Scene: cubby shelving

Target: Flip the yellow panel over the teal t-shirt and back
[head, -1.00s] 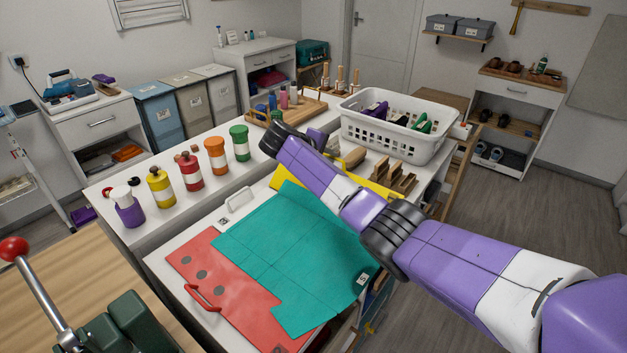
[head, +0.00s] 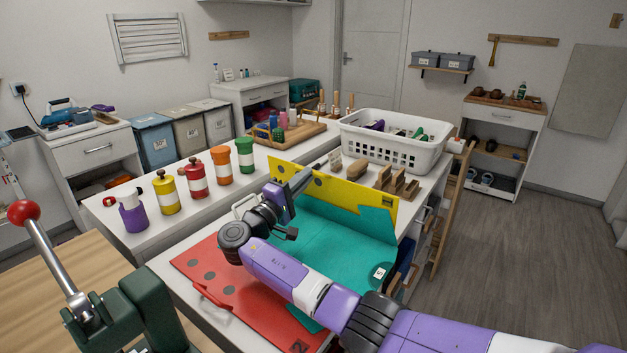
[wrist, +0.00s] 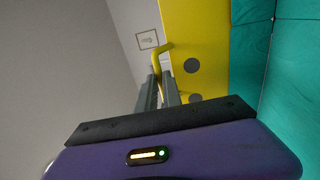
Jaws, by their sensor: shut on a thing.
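The yellow panel (head: 378,197) stands raised, nearly upright, along the back of the folding board in the head view. It also fills the upper middle of the wrist view (wrist: 207,30), with dark round holes. The teal t-shirt (head: 335,240) lies over the board; part of it rises against the yellow panel. My gripper (head: 300,180) is at the panel's left part. In the wrist view my gripper's fingers (wrist: 160,88) are shut on the panel's yellow handle (wrist: 160,52). The exact grip in the head view is partly hidden by my wrist.
The red panel (head: 225,270) lies flat at the front left. A white basket (head: 390,155) and wooden holders (head: 395,182) stand close behind the yellow panel. Several coloured bottles (head: 195,180) line the back counter. A red-knobbed lever (head: 45,245) is at the left.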

